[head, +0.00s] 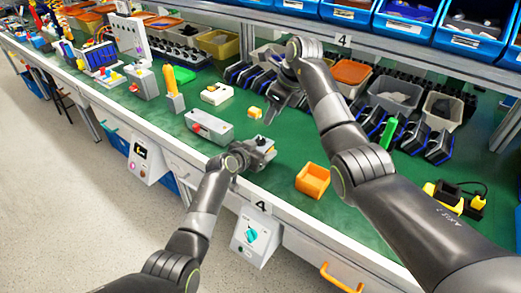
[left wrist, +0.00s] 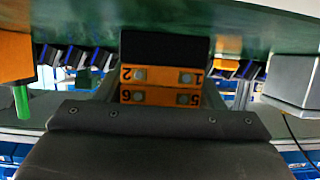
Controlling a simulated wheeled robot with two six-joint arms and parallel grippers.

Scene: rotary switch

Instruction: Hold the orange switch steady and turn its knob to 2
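The orange switch (left wrist: 160,86) shows in the left wrist view, upside down, with screw terminals marked 1, 2, 5 and 6 and a black block at its upper edge. My left gripper (head: 266,150) is low over the table's front edge. Its fingers lie on both sides of the switch and appear shut on it. In the head view the switch is mostly hidden by this gripper, and the knob's setting cannot be read. My right gripper (head: 279,108) is above the table, behind the left one. It points down, looks open and empty, and is apart from the switch.
A small yellow-orange block (head: 255,112) lies near my right gripper. Black-and-blue holders and bins line the back. Green table (head: 285,155) is clear between the grippers and the bin.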

